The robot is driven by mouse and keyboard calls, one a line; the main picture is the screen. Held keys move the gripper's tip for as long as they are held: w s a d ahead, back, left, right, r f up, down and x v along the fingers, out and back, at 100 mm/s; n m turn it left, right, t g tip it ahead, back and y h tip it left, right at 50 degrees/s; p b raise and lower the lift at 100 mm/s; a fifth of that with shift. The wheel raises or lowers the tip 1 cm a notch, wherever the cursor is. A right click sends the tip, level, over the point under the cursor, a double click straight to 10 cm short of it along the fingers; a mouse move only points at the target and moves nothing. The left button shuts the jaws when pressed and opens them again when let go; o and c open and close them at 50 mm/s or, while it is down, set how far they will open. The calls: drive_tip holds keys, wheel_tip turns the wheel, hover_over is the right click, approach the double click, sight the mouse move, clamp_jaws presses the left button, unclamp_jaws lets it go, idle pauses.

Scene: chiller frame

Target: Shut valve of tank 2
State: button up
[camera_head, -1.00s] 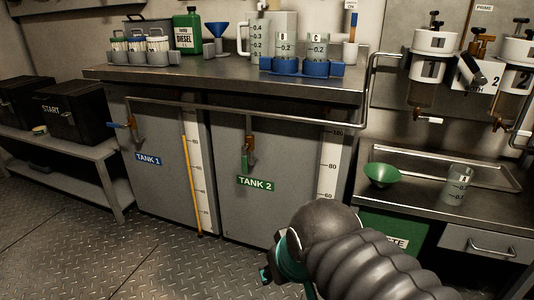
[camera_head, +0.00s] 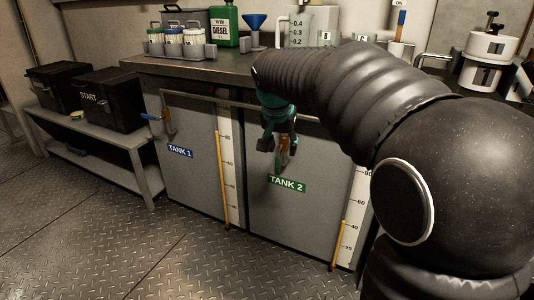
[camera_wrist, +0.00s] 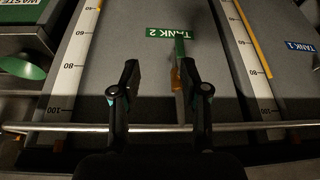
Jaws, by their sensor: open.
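Tank 2 (camera_head: 275,220) is a grey cabinet with a green TANK 2 label (camera_head: 287,184). Its valve, with a brass body and a green handle (camera_wrist: 180,50), sits on the front above the label. In the head view the handle hangs down beside my gripper, partly hidden by it. In the wrist view, which is upside down, the handle runs in line with the pipe drop, by the right finger. My gripper (camera_wrist: 160,75) is open and empty, its fingers pointing towards the tank front; it also shows in the head view (camera_head: 276,142). Contact with the valve cannot be told.
A horizontal pipe (camera_wrist: 60,127) crosses the tank fronts. Tank 1's blue-handled valve (camera_head: 154,117) is at left. Yellow level bars (camera_head: 222,180) stand beside white scales. The worktop (camera_head: 190,66) above holds bottles and a blue funnel. The floor in front is clear.

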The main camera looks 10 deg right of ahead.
drive_tip(key=m, duration=0.1)
approach(277, 162)
wheel_tip(277, 162, up, 3)
drive_tip(key=s, duration=0.1)
drive_tip(key=shift+m+h, duration=0.3)
drive_tip(key=shift+h, duration=0.1)
drive_tip(key=x, duration=0.4)
drive_tip(key=a+b+x, duration=0.1)
drive_tip(key=x, duration=0.9)
drive_tip(key=shift+w+a+f+b, duration=0.1)
drive_tip(key=shift+a+f+b, duration=0.05)
drive_tip(key=shift+f+b, duration=0.2)
